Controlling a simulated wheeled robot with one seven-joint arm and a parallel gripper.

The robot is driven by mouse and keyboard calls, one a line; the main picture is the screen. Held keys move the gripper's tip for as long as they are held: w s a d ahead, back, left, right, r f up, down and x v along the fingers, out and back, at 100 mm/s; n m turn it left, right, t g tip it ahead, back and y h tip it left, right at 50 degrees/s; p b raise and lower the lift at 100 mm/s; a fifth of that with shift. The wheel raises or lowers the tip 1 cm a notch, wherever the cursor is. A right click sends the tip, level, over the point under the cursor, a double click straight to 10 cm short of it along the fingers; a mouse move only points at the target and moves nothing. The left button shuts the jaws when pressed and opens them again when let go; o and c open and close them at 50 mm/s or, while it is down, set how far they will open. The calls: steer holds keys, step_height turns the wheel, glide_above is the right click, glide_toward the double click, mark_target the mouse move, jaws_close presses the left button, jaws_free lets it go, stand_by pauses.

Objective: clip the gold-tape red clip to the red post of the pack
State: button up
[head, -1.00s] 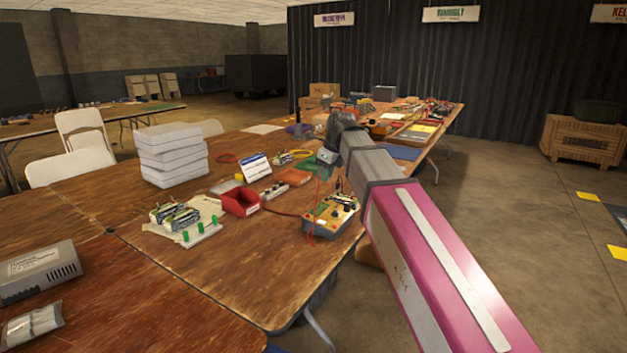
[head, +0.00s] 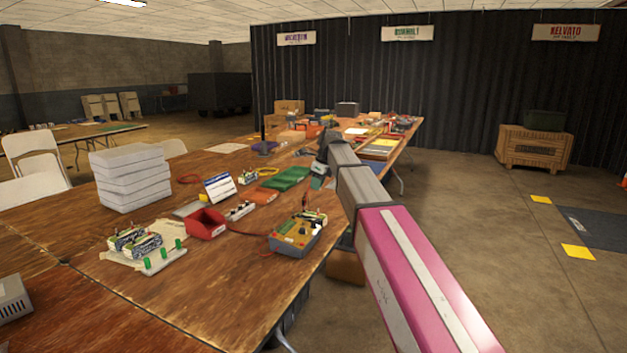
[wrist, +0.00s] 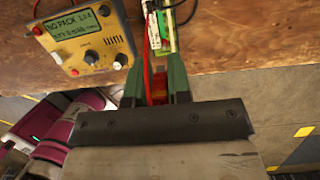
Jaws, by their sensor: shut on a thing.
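My gripper (wrist: 157,75) has green fingers and is shut on a small red clip (wrist: 157,93) with a yellowish patch, mostly hidden between the fingers. A red lead runs up from it. In the wrist view the yellow charger (wrist: 88,40) reads "NO PACK" at upper left. A green-and-white part (wrist: 155,28), perhaps the pack, lies just beyond the fingertips; its posts cannot be made out. In the head view the charger (head: 292,238) sits near the table's right edge, and my gripper (head: 318,183) is small and partly hidden by my arm.
A red bin (head: 205,224), a board with green cylinders (head: 160,262) and a stack of white boxes (head: 130,180) stand left of the charger. The table edge is close to the charger; open floor (head: 470,220) lies to the right.

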steer(key=shift+f, duration=0.85)
steer(key=shift+f, duration=0.15)
steer(key=shift+f, duration=3.4)
steer(key=shift+f, duration=0.2)
steer(key=o, duration=0.8)
steer(key=shift+o, duration=1)
